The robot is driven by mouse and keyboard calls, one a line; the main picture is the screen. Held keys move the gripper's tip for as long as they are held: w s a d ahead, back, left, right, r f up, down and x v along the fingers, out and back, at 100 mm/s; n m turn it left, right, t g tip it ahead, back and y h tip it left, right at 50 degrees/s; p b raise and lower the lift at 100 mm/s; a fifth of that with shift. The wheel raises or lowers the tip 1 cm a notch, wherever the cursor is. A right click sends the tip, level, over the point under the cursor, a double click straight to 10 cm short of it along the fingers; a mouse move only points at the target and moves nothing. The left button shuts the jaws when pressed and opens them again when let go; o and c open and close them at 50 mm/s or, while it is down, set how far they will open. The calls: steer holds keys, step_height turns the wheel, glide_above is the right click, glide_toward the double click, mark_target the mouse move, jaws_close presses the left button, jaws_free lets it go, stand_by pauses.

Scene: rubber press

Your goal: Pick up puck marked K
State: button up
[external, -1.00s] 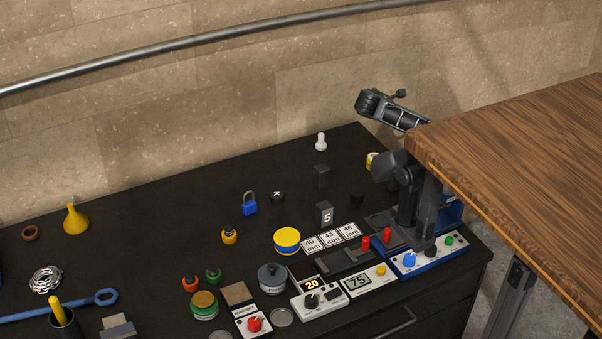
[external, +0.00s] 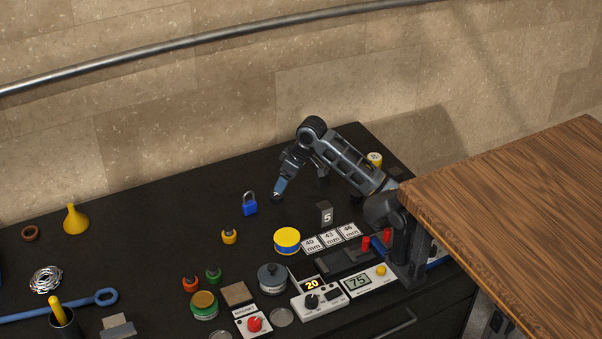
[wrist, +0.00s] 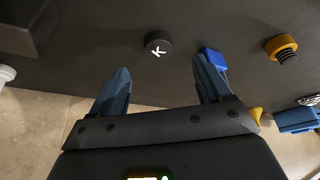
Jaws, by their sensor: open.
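The puck marked K (wrist: 158,44) is a small black disc with a white K on top, lying on the dark bench. In the wrist view it sits just beyond the fingertips, roughly midway between them. My gripper (wrist: 164,74) is open and empty, with its two blue fingers spread wide. In the external view my gripper (external: 281,186) points down right at the puck (external: 276,196), which it partly hides. Whether the fingers touch the puck cannot be told there.
A blue padlock (external: 250,206) stands just left of the puck; it shows close by the right finger in the wrist view (wrist: 214,58). A yellow ring piece (external: 229,237) and a yellow-topped tin (external: 287,240) are nearer. A dark block (wrist: 25,28) is at the upper left.

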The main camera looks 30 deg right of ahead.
mark_target(277, 194)
steer(key=x, duration=0.7)
steer(key=shift+w+f, duration=0.15)
steer(key=shift+w, duration=0.1)
steer(key=c, duration=1.1)
